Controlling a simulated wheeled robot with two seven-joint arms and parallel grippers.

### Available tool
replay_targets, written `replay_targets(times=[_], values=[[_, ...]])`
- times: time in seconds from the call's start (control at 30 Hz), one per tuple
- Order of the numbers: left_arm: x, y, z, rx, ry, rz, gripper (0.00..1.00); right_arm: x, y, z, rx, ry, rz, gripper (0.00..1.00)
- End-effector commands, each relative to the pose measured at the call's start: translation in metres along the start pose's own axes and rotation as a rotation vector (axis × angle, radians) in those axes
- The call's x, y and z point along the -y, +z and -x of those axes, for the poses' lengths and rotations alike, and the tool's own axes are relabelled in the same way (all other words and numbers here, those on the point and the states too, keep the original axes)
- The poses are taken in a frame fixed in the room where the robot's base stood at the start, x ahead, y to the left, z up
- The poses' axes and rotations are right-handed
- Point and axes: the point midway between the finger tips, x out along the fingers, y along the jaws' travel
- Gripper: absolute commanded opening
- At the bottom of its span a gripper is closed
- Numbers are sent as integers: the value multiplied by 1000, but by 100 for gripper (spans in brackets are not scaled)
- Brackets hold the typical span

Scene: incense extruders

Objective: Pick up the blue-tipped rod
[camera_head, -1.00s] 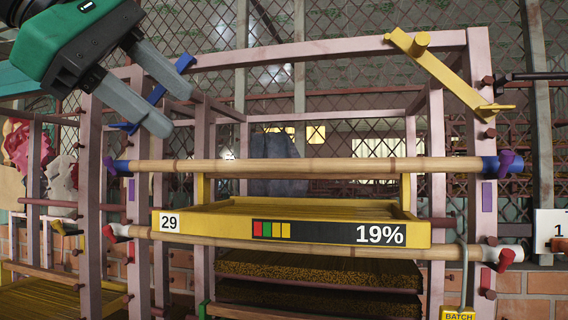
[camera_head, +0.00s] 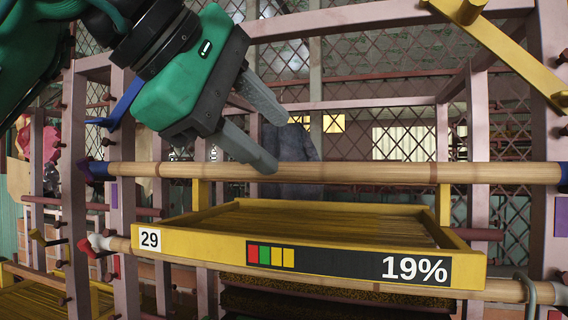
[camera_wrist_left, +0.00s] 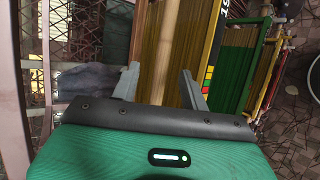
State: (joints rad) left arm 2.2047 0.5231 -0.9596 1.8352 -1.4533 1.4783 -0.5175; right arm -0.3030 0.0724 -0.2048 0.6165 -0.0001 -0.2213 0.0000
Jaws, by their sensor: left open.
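The blue-tipped rod (camera_head: 380,172) is a long bamboo pole lying level across the rack above a yellow tray. One finger's tip overlaps the rod in the head view. In the left wrist view the rod (camera_wrist_left: 165,45) runs between the two spread fingers (camera_wrist_left: 158,82). I cannot tell whether either finger touches it. My right gripper is not in view.
The yellow tray (camera_head: 205,247), marked 29 and 19%, sits just below. A white-tipped lower rod (camera_head: 505,290) runs under its front. Pink rack posts (camera_head: 477,150) stand on both sides, and a yellow bar (camera_head: 500,45) slants at upper right.

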Motion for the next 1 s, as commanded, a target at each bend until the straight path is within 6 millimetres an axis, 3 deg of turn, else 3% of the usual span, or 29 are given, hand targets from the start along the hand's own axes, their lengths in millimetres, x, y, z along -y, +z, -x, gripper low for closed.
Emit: replay_targets(times=[0.07,0.17,0.4,0.67,0.9,1.0], values=[[-1,-1,-5,-1,-2,-1,45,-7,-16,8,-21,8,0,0],[-1,-3,-17,-1,-3,0,45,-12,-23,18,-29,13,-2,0],[2,-5,-46,0,-2,0,45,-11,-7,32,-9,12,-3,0],[4,-5,-50,1,-1,1,45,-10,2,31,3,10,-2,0],[4,-5,-50,0,-2,1,0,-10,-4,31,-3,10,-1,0],[4,-5,-50,0,-2,1,0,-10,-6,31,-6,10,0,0]])
